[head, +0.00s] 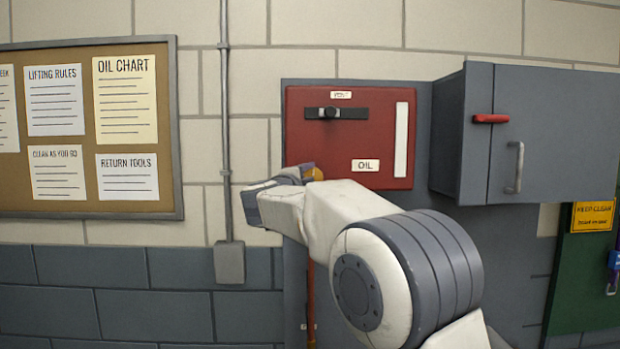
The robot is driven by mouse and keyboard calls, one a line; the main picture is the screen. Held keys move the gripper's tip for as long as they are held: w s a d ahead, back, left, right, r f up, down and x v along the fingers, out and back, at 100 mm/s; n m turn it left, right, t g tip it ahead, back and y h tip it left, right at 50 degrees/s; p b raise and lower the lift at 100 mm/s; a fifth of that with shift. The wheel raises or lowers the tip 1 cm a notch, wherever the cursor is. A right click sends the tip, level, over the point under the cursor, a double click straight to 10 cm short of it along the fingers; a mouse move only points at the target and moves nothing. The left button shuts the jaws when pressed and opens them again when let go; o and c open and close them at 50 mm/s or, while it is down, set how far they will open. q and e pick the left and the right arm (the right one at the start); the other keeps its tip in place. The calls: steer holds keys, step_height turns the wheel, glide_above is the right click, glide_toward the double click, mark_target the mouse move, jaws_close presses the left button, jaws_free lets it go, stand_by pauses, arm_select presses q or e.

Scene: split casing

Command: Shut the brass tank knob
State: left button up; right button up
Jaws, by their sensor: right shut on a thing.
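The red oil tank (350,145) hangs on a grey back panel in the middle of the head view. The brass knob (317,174) shows as a small yellowish patch at the tank's lower left, mostly hidden by my right gripper. My right gripper (309,172) is at the knob and shut on it; its fingertips are largely hidden behind the wrist. My right arm comes in from the lower right. A reddish pipe (311,300) runs down below the knob. My left gripper is not in view.
A grey cabinet (550,135) with a red latch (491,119) and a bar handle (515,168) juts out right of the tank. A black vent slider (336,113) is on the tank's upper part. A notice board (90,207) and a conduit (225,120) are on the left wall.

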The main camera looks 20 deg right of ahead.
stand_by(0.4)
steer(key=o, duration=1.4)
steer(key=b+v, duration=0.4)
steer(key=v, duration=0.6)
steer(key=shift+s+a+b, duration=0.15)
steer(key=shift+b, duration=0.2)
